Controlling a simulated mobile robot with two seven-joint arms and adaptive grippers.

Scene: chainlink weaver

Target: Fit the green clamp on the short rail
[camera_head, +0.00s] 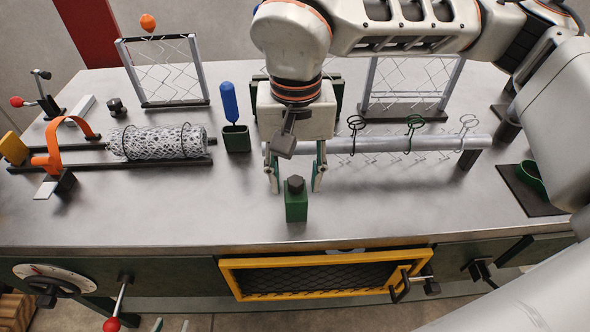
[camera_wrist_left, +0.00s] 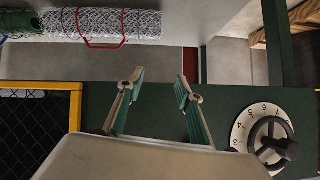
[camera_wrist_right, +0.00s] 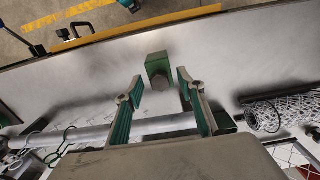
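A small green block with a dark knob on top (camera_head: 296,203), seemingly the green clamp, stands upright on the bench near its front edge. My right gripper (camera_head: 296,183) is open and empty above and just behind it, fingers either side. The block also shows beyond the open fingertips in the right wrist view (camera_wrist_right: 157,66). Dark rails (camera_head: 195,163) run under and beside the mesh roll at the left; I cannot tell which is the short rail. My left gripper (camera_wrist_left: 158,82) is open and empty off the bench's front; only its fingertips show at the head view's bottom edge.
A mesh roll (camera_head: 160,142) and orange strap (camera_head: 52,160) stand left. A silver tube (camera_head: 385,143) with several wire clips lies right, behind the gripper. A yellow-framed opening (camera_head: 228,272) and red-knobbed lever (camera_head: 112,324) are in front.

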